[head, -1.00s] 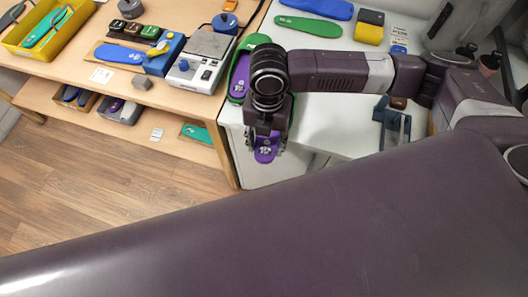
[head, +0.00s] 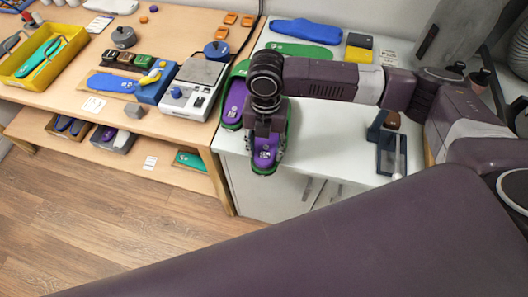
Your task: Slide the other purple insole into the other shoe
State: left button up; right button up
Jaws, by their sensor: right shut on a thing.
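My right gripper (head: 265,138) points down and is shut on a purple insole (head: 264,156) with a pale mark. A green shoe (head: 264,172) shows as a rim around this insole, at the front edge of the white counter. The insole appears to lie within the shoe's outline; my gripper hides its rear part, so I cannot tell how deep it sits. The other green shoe (head: 226,124) stands just to the left, with a purple insole (head: 235,100) inside it. My left gripper is not in view.
The white counter (head: 335,140) is clear to the right up to a dark blue stand (head: 384,150). Blue and green insoles (head: 303,32) lie behind my right arm. A wooden table (head: 60,100) at left holds a scale (head: 192,90) and a yellow tray (head: 45,72).

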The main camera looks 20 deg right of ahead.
jog(key=shift+w, duration=0.1)
jog(key=o, duration=1)
jog(key=r, duration=1.2)
jog(key=shift+w+d, duration=0.2)
jog(key=shift+w, duration=0.1)
jog(key=shift+s+f, duration=0.1)
